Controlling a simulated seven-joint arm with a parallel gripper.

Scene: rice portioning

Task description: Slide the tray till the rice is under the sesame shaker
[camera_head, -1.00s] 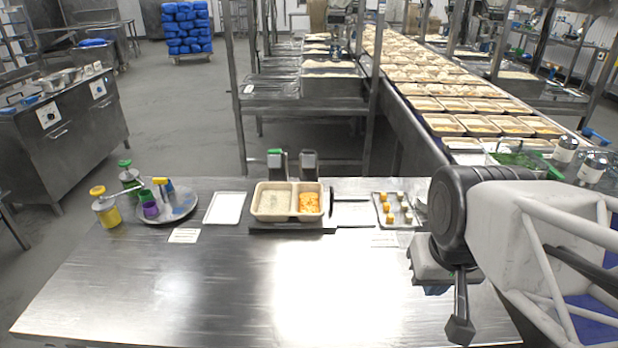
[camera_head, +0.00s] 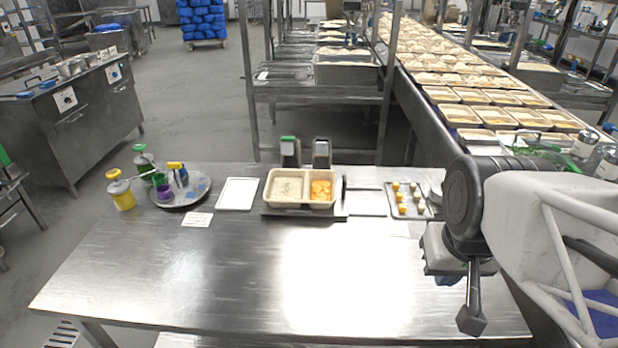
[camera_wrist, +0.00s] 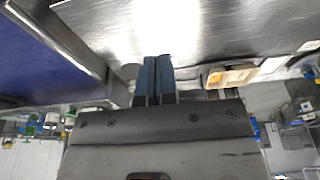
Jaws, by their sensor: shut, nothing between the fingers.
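A beige two-compartment tray (camera_head: 301,204) sits on a dark base (camera_head: 275,212) at the back middle of the table. Its left compartment holds pale rice (camera_head: 288,188); its right one holds orange food (camera_head: 321,190). The rice lies in front of the green-topped one. My gripper is shut and empty, its blue fingers together in the wrist view (camera_wrist: 154,60). It is at the table's right side, apart from the tray, which also shows in the wrist view (camera_wrist: 262,67).
A white sheet (camera_head: 237,194) lies left of the tray. A small tray (camera_head: 423,212) of yellow and pale pieces lies to the right. The front table surface (camera_head: 230,280) is clear.

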